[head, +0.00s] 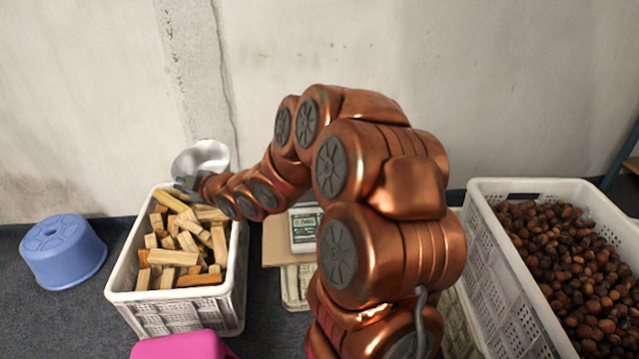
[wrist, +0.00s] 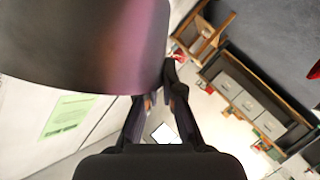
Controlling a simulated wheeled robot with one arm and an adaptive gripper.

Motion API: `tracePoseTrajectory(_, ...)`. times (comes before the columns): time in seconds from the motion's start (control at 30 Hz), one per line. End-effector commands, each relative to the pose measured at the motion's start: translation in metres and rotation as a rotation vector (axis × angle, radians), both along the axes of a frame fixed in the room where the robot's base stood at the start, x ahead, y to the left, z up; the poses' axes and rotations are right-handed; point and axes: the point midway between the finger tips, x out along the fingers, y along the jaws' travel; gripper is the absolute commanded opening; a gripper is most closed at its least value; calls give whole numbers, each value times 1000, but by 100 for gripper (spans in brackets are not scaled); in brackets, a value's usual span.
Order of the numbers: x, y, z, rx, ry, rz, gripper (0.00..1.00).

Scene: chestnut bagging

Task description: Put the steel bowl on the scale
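The steel bowl (head: 203,156) is in the air above the back of the wood crate, tilted, in the head view. My gripper (head: 187,183) is at the bowl's lower left edge and appears shut on it. In the wrist view, the bowl's wall (wrist: 90,40) fills the upper left and its edge runs between the fingers (wrist: 156,92). The scale (head: 305,230), with a lit display, stands right of the wood crate, partly hidden behind my arm. The bowl is left of and higher than the scale.
The white crate of wood pieces (head: 232,300) stands below the bowl. A crate of chestnuts (head: 520,300) is at the right. A blue stool (head: 62,252) is at the left and a pink one (head: 183,346) in front. A wall (head: 80,90) is close behind.

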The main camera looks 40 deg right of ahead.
Motion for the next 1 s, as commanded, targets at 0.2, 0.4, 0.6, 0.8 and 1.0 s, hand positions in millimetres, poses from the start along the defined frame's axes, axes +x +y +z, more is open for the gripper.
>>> tracePoseTrajectory(0.2, -13, -94, -41, 68, 25, -161, 0)
tracePoseTrajectory(0.4, -39, -172, -76, 138, 33, -303, 0)
tracePoseTrajectory(0.6, -78, -244, -111, 212, 33, -443, 0)
tracePoseTrajectory(0.8, -116, -295, -136, 274, 19, -555, 0)
tracePoseTrajectory(1.0, -136, -318, -148, 304, 14, -609, 0)
